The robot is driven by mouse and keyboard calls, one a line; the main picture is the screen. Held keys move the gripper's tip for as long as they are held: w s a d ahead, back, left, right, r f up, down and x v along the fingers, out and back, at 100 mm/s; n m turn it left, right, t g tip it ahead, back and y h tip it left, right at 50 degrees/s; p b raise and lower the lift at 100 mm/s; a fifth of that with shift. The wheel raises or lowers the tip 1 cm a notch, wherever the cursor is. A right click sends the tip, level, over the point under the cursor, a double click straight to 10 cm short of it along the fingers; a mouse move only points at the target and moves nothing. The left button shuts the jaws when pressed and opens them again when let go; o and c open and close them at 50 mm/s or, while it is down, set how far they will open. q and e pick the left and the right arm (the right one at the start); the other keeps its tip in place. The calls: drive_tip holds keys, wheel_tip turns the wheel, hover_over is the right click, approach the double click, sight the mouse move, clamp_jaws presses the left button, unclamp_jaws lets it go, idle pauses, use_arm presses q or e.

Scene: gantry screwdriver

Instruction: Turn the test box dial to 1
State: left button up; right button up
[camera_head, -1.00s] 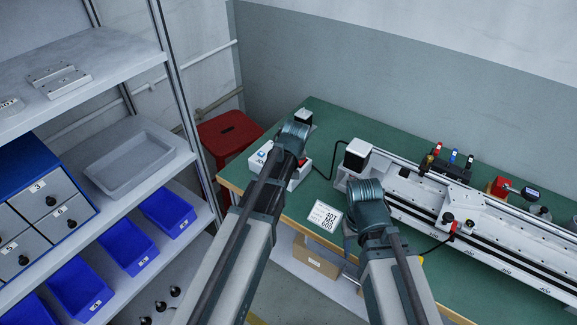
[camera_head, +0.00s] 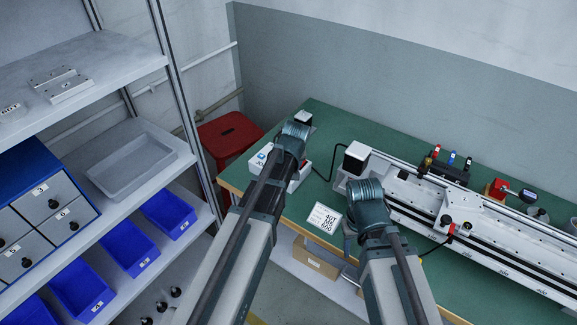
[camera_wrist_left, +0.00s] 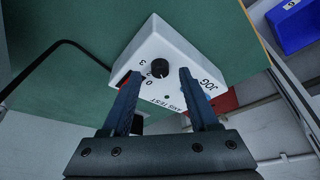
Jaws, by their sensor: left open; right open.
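The white test box (camera_head: 262,158) sits at the left end of the green bench, partly hidden behind my left arm. In the left wrist view the test box (camera_wrist_left: 178,62) shows its black round dial (camera_wrist_left: 159,67), with 0 and 3 readable beside it and the words AXIS TEST and JOG. I cannot tell where the dial points. My left gripper (camera_wrist_left: 159,73) is open, its blue fingers on either side of the dial, with no clear contact. In the head view its fingers are hidden. My right gripper (camera_head: 350,240) is open near the bench's front edge, mostly hidden by its wrist.
A long white gantry rail (camera_head: 470,225) fills the right of the bench. A red stool (camera_head: 229,134) is behind the bench's left end. A shelf (camera_head: 95,75) with blue bins (camera_head: 168,213) stands left.

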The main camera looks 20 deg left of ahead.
use_arm(q)
drive_tip(key=p+v, duration=1)
drive_tip(key=v, duration=0.2)
drive_tip(key=shift+r+p, duration=0.25)
drive_tip(key=shift+p, duration=0.15)
drive_tip(key=shift+s, duration=0.1)
drive_tip(key=shift+s+d, duration=0.1)
drive_tip(key=s+d+m+g, duration=0.2)
drive_tip(key=s+d+m, duration=0.2)
drive_tip(key=s, duration=0.5)
drive_tip(key=s+d+f+m+g, duration=0.1)
drive_tip(key=s+d+m+g, duration=0.1)
drive_tip(key=s+d+m, duration=0.3)
drive_tip(key=s+d, duration=0.1)
drive_tip(key=s, duration=0.3)
drive_tip(key=shift+s+d+f+h, duration=0.2)
drive_tip(key=shift+s+f+h, duration=0.1)
drive_tip(key=shift+h, duration=0.1)
drive_tip(key=shift+c, duration=0.2)
